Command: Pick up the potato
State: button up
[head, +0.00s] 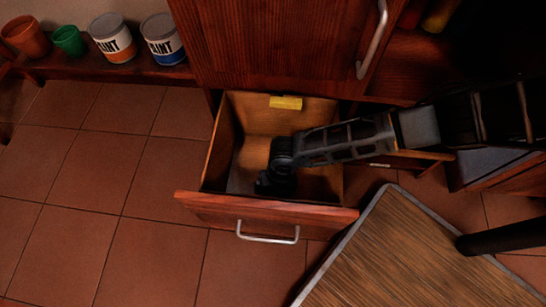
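My gripper (272,183) reaches down into an open wooden drawer (222,150) below a cabinet. Its dark fingers blend into the shadow, so I cannot tell whether it is open or shut, or whether it holds anything. I cannot make out a potato for certain. A lighter brown patch (256,151) shows in the drawer just left of my gripper, but I cannot tell whether it is an object or the drawer floor. My arm and gripper hide part of the drawer's inside.
A small yellow item (286,102) lies at the drawer's back. The drawer front (265,212) has a metal handle (267,234). A wood-topped table (410,255) stands at lower right. Paint cans (162,40) and pots line a left shelf. The tiled floor (90,210) at left is clear.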

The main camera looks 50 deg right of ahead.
jog(key=shift+c, duration=0.4)
jog(key=c, duration=1.2)
